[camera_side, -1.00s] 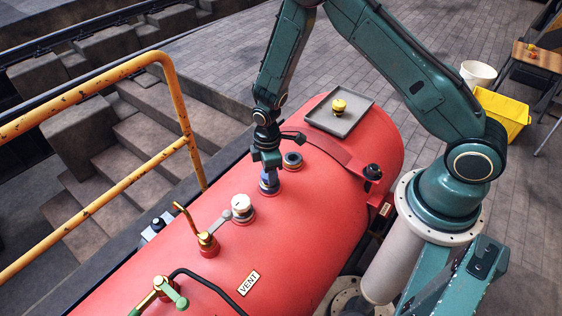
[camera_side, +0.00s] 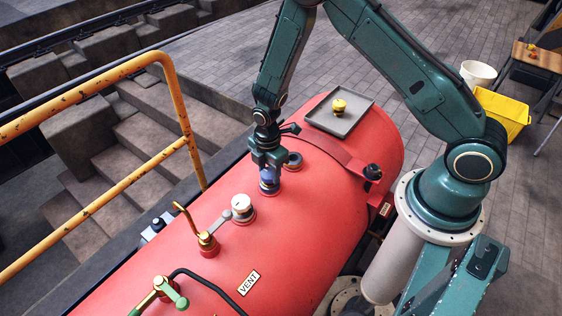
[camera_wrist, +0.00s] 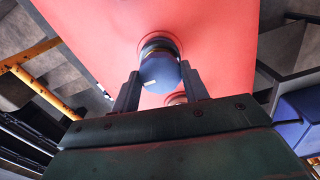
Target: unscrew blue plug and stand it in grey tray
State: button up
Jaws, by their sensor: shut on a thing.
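The blue plug (camera_side: 269,182) is upright at its fitting on top of the red boiler (camera_side: 320,220). My gripper (camera_side: 269,170) points down over it and is shut on it. In the wrist view the blue plug (camera_wrist: 160,72) sits between the two fingers of my gripper (camera_wrist: 161,82), with a metallic ring behind it. I cannot tell how far its thread is engaged. The grey tray (camera_side: 318,118) lies on the boiler, further back and to the right. A yellow-topped plug (camera_side: 339,106) stands in it, with bare floor around it.
A dark round fitting (camera_side: 293,161) is close behind my gripper. A white-topped plug (camera_side: 241,205), a brass lever valve (camera_side: 207,242) and a green-handled valve (camera_side: 168,290) stand nearer the front left. A yellow railing (camera_side: 180,100) runs along the left.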

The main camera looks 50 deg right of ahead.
jog(key=shift+r, duration=1.2)
jog(key=shift+r, duration=1.9)
jog(key=shift+d, duration=0.1)
jog(key=s+d+m, duration=0.2)
jog(key=d+m, duration=0.1)
jog(key=d, duration=1.4)
jog(key=s+d+m, duration=0.2)
jog(key=d+m, duration=0.1)
jog(key=d, duration=1.4)
jog(key=shift+d, duration=0.4)
jog(key=shift+s+f, duration=0.1)
jog(key=shift+f, duration=0.15)
jog(key=shift+f, duration=2.35)
jog(key=shift+f, duration=0.35)
